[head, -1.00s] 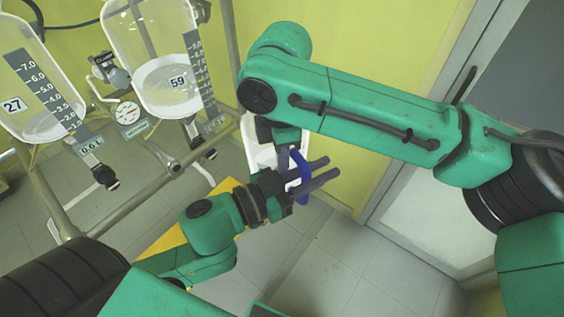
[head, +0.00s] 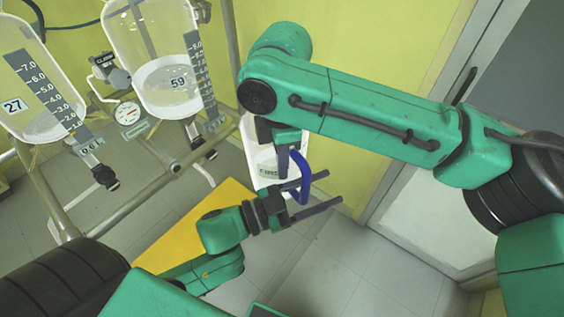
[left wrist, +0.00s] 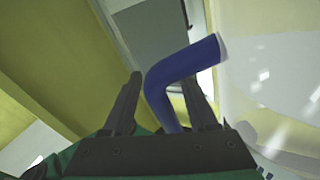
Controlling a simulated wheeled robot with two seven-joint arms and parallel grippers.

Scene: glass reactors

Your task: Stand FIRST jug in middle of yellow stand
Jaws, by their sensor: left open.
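The FIRST jug (head: 264,158), clear-white with a dark label and a blue handle (head: 303,178), is in the middle of the head view, partly hidden behind my right arm. My left gripper (head: 331,187) is open at the handle. In the left wrist view the blue handle (left wrist: 178,82) shows between the two spread fingers (left wrist: 163,85). My right gripper (head: 283,160) points down at the jug by the handle's upper end; its fingers are mostly hidden, so its grip is unclear. The yellow stand (head: 170,243) lies lower left of the jug, partly covered by my left arm.
A door (head: 450,200) is at the right. Grey floor (head: 335,265) is clear at lower middle.

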